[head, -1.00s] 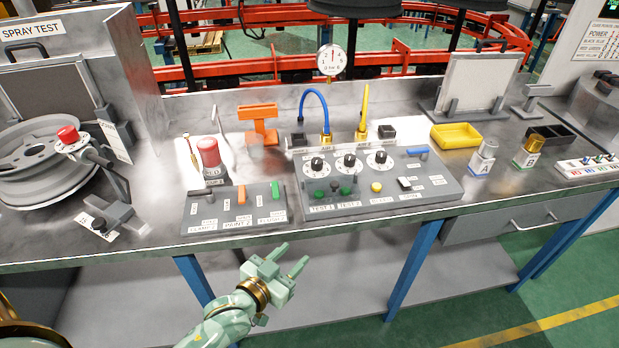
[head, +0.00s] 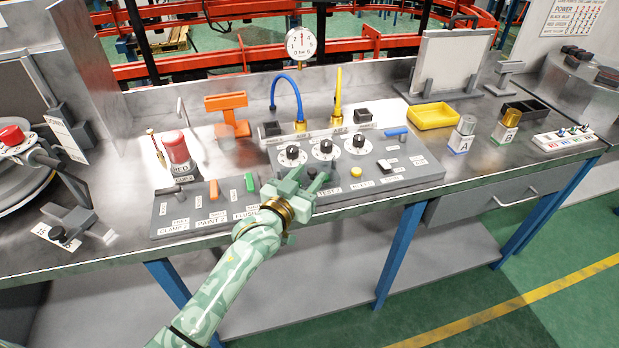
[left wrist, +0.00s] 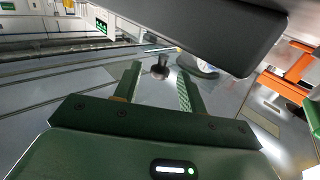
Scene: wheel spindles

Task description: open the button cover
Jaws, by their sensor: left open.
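The grey control panel (head: 415,173) stands on the bench with three white dials (head: 326,148) and a yellow button (head: 356,173). My left gripper (head: 309,179) is open over the panel's front left part, below the dials. Nothing is clearly held. I cannot tell whether the fingers touch anything. My right gripper is not in view.
A smaller panel with an orange switch (head: 214,190) and a green switch (head: 249,182) lies left of my gripper. A red cylinder (head: 178,150) stands behind it. A yellow tray (head: 433,116) sits right.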

